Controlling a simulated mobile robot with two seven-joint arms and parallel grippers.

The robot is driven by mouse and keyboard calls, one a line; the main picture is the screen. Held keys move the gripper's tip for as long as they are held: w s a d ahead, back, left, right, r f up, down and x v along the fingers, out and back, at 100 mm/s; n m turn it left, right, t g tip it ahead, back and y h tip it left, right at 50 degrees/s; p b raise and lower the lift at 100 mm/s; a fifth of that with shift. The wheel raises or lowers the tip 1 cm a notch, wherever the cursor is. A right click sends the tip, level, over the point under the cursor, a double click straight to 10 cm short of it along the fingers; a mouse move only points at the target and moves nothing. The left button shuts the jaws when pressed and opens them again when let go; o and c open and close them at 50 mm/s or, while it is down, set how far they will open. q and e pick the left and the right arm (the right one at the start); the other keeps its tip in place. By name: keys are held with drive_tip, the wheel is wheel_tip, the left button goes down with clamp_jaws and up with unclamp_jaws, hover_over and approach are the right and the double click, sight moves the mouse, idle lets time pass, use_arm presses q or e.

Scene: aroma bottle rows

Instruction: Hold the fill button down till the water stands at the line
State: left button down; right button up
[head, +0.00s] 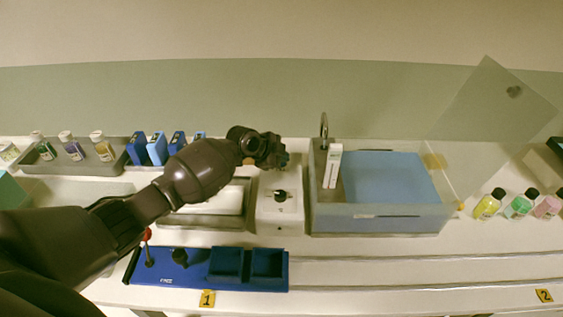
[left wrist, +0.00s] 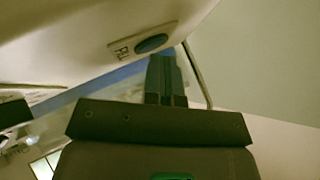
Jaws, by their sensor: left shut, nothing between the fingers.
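The white control box (head: 279,212) with a black knob stands left of the clear tank (head: 440,212). In the left wrist view, the dark oval button (left wrist: 152,43) sits beside a partly readable label, apparently FILL. My left gripper (head: 284,160) is shut and empty over the back of the box. In the wrist view, its fingertips (left wrist: 165,58) are close to the button; I cannot tell if they touch it. Blue water (head: 390,178) lies in the tank. A white upright strip (head: 332,166) stands at the tank's left; no fill line is readable. My right gripper is not visible.
A metal spout (head: 324,130) rises at the tank's back left. A clear tilted panel (head: 495,110) stands right of the tank. A blue tray (head: 205,285) lies in front. Bottles and blue boxes (head: 157,149) stand at back left; a yellow bottle (head: 488,205) stands right.

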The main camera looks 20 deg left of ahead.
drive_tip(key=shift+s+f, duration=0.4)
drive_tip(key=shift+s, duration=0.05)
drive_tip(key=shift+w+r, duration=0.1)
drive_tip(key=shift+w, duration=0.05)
use_arm(q)
drive_tip(key=shift+r, duration=0.25)
drive_tip(key=shift+r+p, duration=0.5)
drive_tip(key=shift+r, duration=0.05)
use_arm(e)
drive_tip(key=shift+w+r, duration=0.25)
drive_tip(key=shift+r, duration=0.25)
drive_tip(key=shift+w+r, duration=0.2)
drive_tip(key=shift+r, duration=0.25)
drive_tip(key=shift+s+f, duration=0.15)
